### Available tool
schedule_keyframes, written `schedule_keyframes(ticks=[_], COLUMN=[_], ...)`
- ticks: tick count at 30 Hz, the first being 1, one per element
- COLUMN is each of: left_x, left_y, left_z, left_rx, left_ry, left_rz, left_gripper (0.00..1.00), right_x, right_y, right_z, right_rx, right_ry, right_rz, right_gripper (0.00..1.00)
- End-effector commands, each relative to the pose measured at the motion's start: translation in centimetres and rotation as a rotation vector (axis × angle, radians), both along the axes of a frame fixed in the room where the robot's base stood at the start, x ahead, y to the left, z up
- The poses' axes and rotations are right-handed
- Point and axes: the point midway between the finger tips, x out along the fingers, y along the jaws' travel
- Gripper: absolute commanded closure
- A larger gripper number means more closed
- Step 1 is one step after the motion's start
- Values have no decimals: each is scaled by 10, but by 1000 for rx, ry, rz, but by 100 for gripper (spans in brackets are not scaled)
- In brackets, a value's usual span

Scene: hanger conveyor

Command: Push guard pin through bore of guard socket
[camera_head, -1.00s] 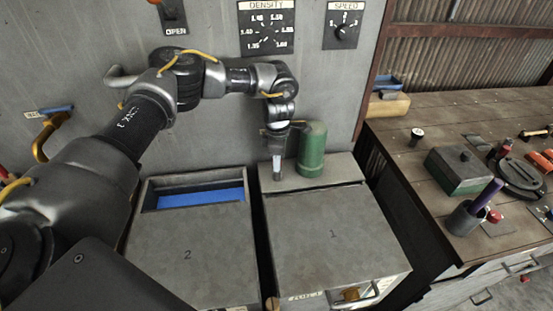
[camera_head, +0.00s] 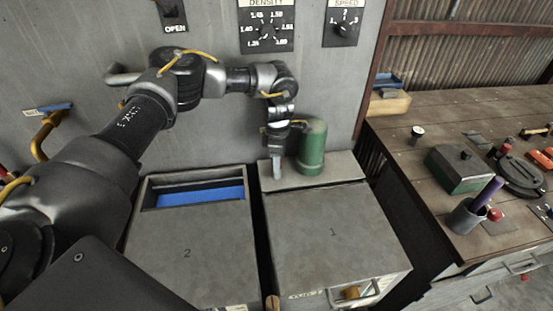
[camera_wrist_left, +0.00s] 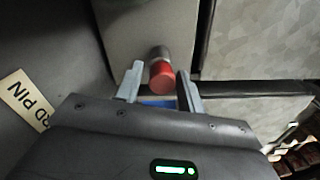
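In the left wrist view, a red round-ended piece (camera_wrist_left: 162,76), which looks like the guard pin's head, shows between the two fingers of my left gripper (camera_wrist_left: 159,78). A grey cylindrical part (camera_wrist_left: 158,53) is directly behind it; I cannot tell whether this is the pin's shaft or the guard socket. The fingers are apart, with a visible gap on the left side of the red piece. In the head view, my left gripper (camera_head: 277,172) points down at the back of box 1, left of a green cylinder (camera_head: 312,148). The bore is not visible. My right gripper is out of view.
Box 1 (camera_head: 335,235) and box 2 (camera_head: 190,255), with a blue opening, stand below the grey panel (camera_head: 225,110). A wooden bench (camera_head: 400,165) with tools stands at right.

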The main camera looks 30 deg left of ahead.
Motion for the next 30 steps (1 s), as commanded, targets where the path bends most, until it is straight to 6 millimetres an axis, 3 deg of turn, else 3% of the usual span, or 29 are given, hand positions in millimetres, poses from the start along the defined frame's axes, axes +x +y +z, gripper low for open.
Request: schedule_keyframes(ticks=[1, 5, 16, 30], left_x=[0, 0, 1, 0], left_y=[0, 0, 0, 0], left_z=[0, 0, 6, 90], left_rx=[0, 0, -1, 1], left_ry=[0, 0, -1, -4], left_rz=[0, 0, 0, -1], left_gripper=[55, 38, 37, 37], right_x=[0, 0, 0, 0], right_y=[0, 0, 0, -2], right_z=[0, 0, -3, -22], right_rx=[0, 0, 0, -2], right_ry=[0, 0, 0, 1], right_rz=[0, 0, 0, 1], right_gripper=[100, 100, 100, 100])
